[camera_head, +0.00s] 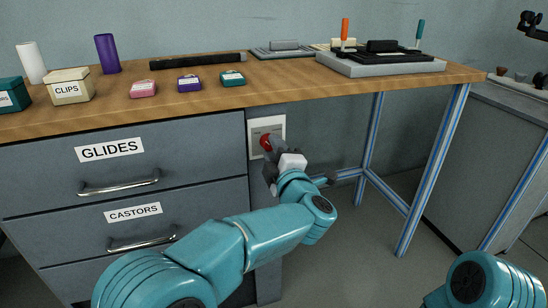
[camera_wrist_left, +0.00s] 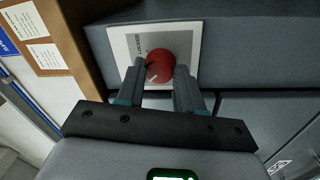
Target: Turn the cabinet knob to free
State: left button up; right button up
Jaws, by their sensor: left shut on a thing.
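The cabinet knob (camera_head: 265,142) is red and round, on a white plate (camera_head: 280,124) at the right end of the drawer cabinet, below the worktop. In the left wrist view the red knob (camera_wrist_left: 160,66) has a pale pointer line and the plate (camera_wrist_left: 121,39) reads "LOCKED". The pointer slants toward the lower left in that view. My left gripper (camera_head: 270,150) reaches the plate; its two fingers (camera_wrist_left: 160,76) are shut on the knob, one on each side. The right gripper is out of view; only a teal part of my right arm shows at the lower right.
The drawers labelled GLIDES (camera_head: 110,150) and CASTORS (camera_head: 133,210) are shut, with bar handles jutting out. The wooden worktop (camera_head: 290,84) overhangs the knob. A blue table leg (camera_head: 435,170) stands to the right. Open floor lies under the bench.

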pick_arm(q)
jog(key=shift+r+n, duration=0.2)
jog(key=shift+n, duration=0.3)
jog(key=o, duration=1)
jog(key=shift+o, duration=0.2)
jog(key=shift+f, duration=0.1)
jog(key=shift+s+f, duration=0.1)
